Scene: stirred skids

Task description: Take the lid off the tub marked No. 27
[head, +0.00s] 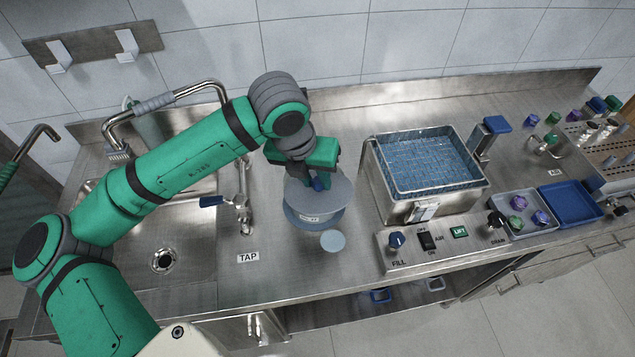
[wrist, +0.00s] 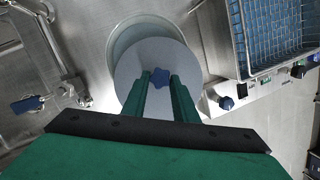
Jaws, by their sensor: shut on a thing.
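The tub marked No. 27 (head: 308,218) stands on the steel counter between the sink and the basket tank. My gripper (head: 317,178) is shut on this knob from above. In the wrist view, the knob (wrist: 159,77) sits between my fingertips (wrist: 158,80). The lid (wrist: 150,58) there is offset from the tub (wrist: 122,40), whose rim shows beyond its upper left edge. The lid looks raised off the tub; the gap's size is unclear. Most of the tub's opening is hidden beneath the lid.
A pale blue disc (head: 332,241) lies on the counter in front of the tub. A sink with a tap (head: 222,202) is at left. The tank with a blue basket (head: 425,165) and a control panel (head: 440,243) are at right. Counter around the disc is clear.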

